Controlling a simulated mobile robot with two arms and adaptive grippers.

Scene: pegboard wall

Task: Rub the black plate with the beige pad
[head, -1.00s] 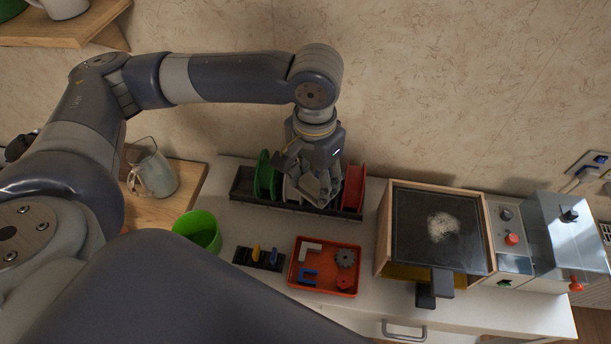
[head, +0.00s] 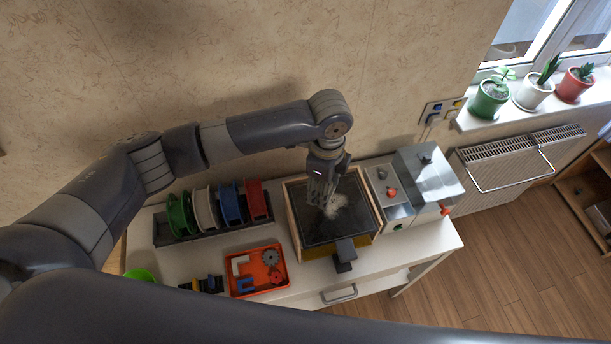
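The black plate (head: 350,228) lies in a wooden-framed box (head: 290,222) at the centre of the table. A pale speckled patch (head: 338,207) is on its surface, and a dark handle (head: 344,251) sticks out at the front. My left gripper (head: 316,204) points down over the plate's left half, beside the patch. Its fingers look close together, but I cannot tell whether they are open, shut or holding something, or whether they touch the plate. I cannot make out a beige pad. My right gripper is not in view.
A rack (head: 213,232) of coloured spools stands left of the box. An orange tray (head: 257,271) of small parts is in front. A metal-topped unit (head: 426,172) with knobs stands right of the box. Potted plants line the windowsill.

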